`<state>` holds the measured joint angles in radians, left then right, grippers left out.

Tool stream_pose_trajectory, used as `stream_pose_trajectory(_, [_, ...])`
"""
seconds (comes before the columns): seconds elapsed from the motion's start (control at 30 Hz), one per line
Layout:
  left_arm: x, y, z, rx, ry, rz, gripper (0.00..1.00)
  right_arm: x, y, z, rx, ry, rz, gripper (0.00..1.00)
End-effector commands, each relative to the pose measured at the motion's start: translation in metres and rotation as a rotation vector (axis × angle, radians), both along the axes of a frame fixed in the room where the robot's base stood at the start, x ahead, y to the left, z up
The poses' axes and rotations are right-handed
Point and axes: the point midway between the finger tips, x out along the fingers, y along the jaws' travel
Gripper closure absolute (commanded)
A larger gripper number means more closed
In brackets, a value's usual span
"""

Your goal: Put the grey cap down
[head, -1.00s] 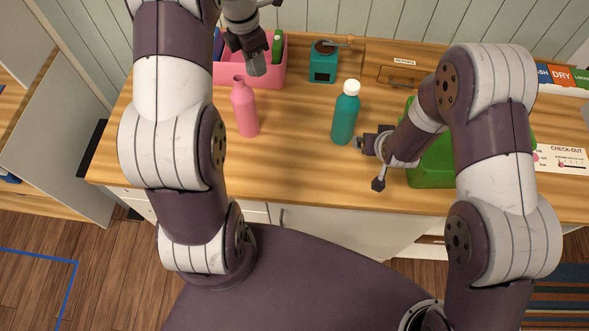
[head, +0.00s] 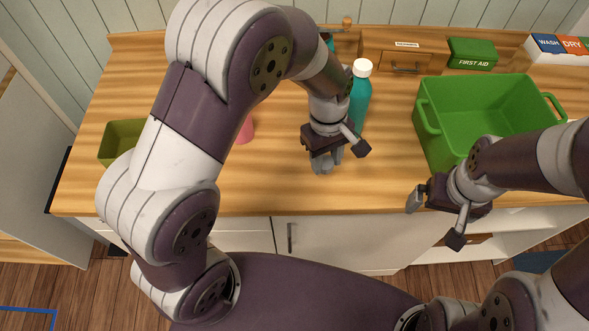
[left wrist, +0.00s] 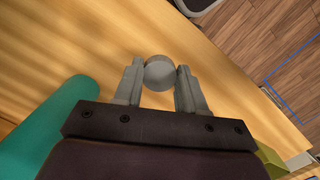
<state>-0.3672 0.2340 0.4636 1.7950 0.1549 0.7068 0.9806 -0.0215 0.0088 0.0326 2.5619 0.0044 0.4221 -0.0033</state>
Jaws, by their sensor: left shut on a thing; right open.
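My left gripper (head: 326,164) is shut on the grey cap, over the front middle of the wooden counter. In the left wrist view the round grey cap (left wrist: 159,73) sits between the two fingertips of the left gripper (left wrist: 160,85). In the head view the fingers and cap look alike, and I cannot tell whether the cap touches the counter. My right gripper (head: 436,216) is open and empty at the counter's front edge, in front of the green crate.
A teal bottle with a white lid (head: 362,90) stands just behind my left gripper. A pink bottle (head: 245,130) is mostly hidden by my left arm. The green crate (head: 432,125) is at right, an olive bin (head: 115,158) at left. The counter's front middle is clear.

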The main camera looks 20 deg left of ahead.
Motion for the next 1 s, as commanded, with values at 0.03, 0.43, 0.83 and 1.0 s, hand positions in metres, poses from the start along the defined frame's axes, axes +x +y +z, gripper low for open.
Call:
stream_pose_trajectory(0.03, [0.001,0.016,-0.006,0.002,0.004,0.009,1.00,0.000,0.000,0.005,0.000,0.000,0.000,0.00])
stream_pose_trajectory(0.43, [0.003,0.064,-0.059,0.000,0.003,0.004,1.00,0.001,0.000,0.015,0.000,-0.002,0.001,0.00])
stream_pose_trajectory(0.83, [0.004,0.063,-0.079,0.000,0.000,0.004,1.00,0.001,0.000,0.014,0.000,-0.002,0.001,0.00])
stream_pose_trajectory(1.0, [0.004,0.063,-0.080,0.000,-0.002,0.004,0.34,0.001,0.000,0.014,0.000,-0.002,0.001,0.00])
